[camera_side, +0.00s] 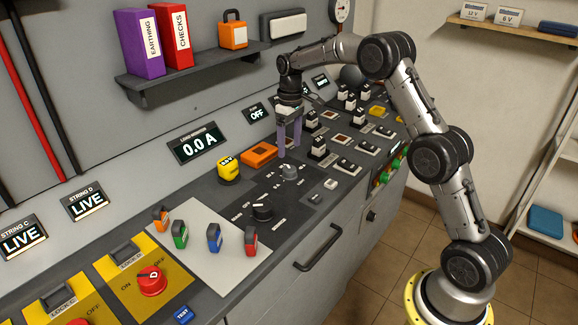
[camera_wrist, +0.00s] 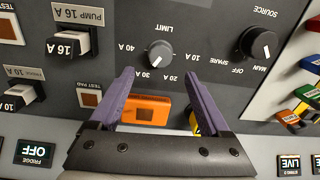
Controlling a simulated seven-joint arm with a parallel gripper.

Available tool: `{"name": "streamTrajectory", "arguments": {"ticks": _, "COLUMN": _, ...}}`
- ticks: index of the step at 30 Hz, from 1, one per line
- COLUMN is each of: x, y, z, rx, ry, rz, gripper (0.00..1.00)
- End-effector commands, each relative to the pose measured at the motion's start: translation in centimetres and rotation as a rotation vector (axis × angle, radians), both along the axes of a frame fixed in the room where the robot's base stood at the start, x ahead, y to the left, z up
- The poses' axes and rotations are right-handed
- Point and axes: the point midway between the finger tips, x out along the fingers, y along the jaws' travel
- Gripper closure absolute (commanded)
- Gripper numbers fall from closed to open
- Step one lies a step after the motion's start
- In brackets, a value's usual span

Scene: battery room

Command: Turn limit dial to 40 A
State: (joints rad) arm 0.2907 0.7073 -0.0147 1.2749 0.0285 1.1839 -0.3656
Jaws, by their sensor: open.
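The limit dial is a round grey knob (camera_wrist: 159,54) on the dark panel, with the marks 10 A, 20 A, 30 A and 40 A around it. In the wrist view the lettering is upside down. A pale mark on the knob's edge seems to face the 30 A side, but it is small. The dial also shows in the side view (camera_side: 289,172). My gripper (camera_wrist: 159,76) is open, its purple fingers apart and empty, with the dial just beyond the tips. In the side view, my gripper (camera_side: 289,150) points down behind the dial, apart from it.
A black source dial (camera_wrist: 258,44) sits beside the limit dial. Breaker switches (camera_side: 318,147) crowd the right side. A load monitor (camera_side: 198,142) reads 0.0 A.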

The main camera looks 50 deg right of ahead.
Motion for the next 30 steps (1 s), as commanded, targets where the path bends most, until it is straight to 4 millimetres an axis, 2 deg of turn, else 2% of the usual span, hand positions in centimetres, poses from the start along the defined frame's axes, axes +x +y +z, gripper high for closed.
{"name": "streamTrajectory", "arguments": {"ticks": 1, "x": -0.1, "y": 0.1, "z": -1.2, "rx": 0.002, "ry": 0.005, "rz": 0.0, "gripper": 0.19}}
{"name": "streamTrajectory", "arguments": {"ticks": 6, "x": -0.1, "y": 0.2, "z": -4.3, "rx": 0.002, "ry": 0.004, "rz": 0.001, "gripper": 0.19}}
{"name": "streamTrajectory", "arguments": {"ticks": 12, "x": 0.0, "y": 0.2, "z": -6.9, "rx": 0.001, "ry": 0.002, "rz": 0.001, "gripper": 0.19}}
{"name": "streamTrajectory", "arguments": {"ticks": 18, "x": 0.0, "y": 0.3, "z": -7.9, "rx": 0.001, "ry": 0.001, "rz": 0.001, "gripper": 0.19}}
{"name": "streamTrajectory", "arguments": {"ticks": 25, "x": 0.0, "y": 0.3, "z": -7.9, "rx": 0.0, "ry": 0.0, "rz": 0.001, "gripper": 0.19}}
{"name": "streamTrajectory", "arguments": {"ticks": 26, "x": 0.0, "y": 0.3, "z": -7.9, "rx": 0.0, "ry": 0.0, "rz": 0.001, "gripper": 0.21}}
{"name": "streamTrajectory", "arguments": {"ticks": 30, "x": 0.0, "y": 0.3, "z": -7.9, "rx": 0.0, "ry": 0.0, "rz": 0.001, "gripper": 0.46}}
